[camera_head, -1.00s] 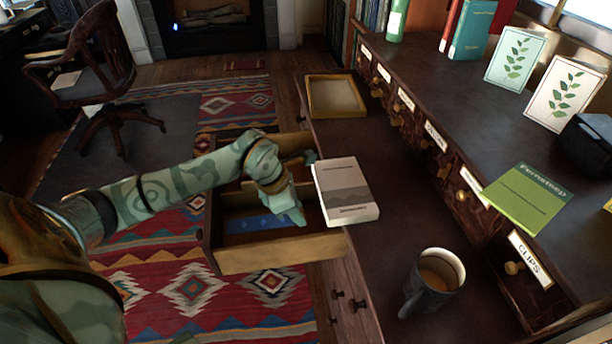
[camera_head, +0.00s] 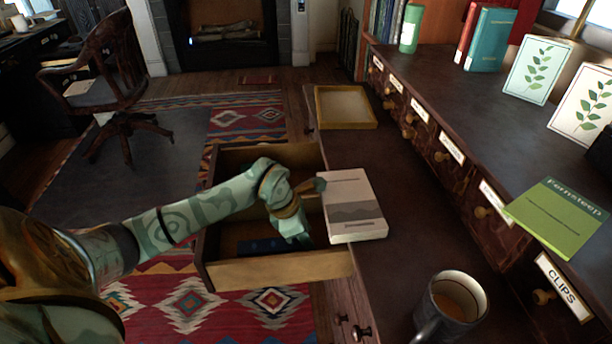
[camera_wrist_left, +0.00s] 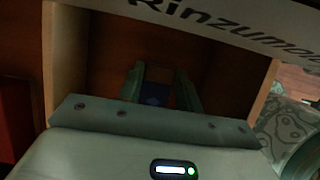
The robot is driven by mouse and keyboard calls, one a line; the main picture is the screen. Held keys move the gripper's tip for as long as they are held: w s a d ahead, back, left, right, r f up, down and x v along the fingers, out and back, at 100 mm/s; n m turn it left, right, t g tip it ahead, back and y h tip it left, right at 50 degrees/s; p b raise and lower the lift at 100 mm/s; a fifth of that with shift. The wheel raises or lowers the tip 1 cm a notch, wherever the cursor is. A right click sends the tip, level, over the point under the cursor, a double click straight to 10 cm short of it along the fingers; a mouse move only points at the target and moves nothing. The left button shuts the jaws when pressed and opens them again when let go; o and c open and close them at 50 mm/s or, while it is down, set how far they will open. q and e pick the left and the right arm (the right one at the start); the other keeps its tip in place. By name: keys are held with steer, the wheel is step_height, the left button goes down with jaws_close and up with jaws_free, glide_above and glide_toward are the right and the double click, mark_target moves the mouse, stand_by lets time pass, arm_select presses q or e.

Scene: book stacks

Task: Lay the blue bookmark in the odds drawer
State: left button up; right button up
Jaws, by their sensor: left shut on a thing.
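The blue bookmark (camera_head: 262,246) shows low inside the open drawer (camera_head: 275,270), extending left from my left gripper (camera_head: 298,238). The left gripper reaches down into the drawer near its right side and is shut on the bookmark. In the left wrist view, a patch of the blue bookmark (camera_wrist_left: 155,95) shows between the two fingers (camera_wrist_left: 160,90), with drawer walls (camera_wrist_left: 66,60) around them. I cannot tell whether the bookmark touches the drawer floor. No label shows on this drawer. My right gripper is not in view.
A white-and-grey book (camera_head: 352,205) lies on the desk close to the drawer, just right of my gripper. A mug (camera_head: 452,305) stands at the front and an empty tray (camera_head: 345,107) at the back. A green book (camera_head: 560,218) lies on the shelf above labelled small drawers.

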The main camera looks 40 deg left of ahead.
arm_select(q)
steer(key=shift+f, duration=0.35)
steer(key=o, duration=1)
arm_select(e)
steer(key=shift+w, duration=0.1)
arm_select(q)
steer(key=shift+r, duration=0.3)
steer(key=p+v, duration=0.5)
steer(key=v, duration=0.7)
steer(key=shift+r, duration=0.35)
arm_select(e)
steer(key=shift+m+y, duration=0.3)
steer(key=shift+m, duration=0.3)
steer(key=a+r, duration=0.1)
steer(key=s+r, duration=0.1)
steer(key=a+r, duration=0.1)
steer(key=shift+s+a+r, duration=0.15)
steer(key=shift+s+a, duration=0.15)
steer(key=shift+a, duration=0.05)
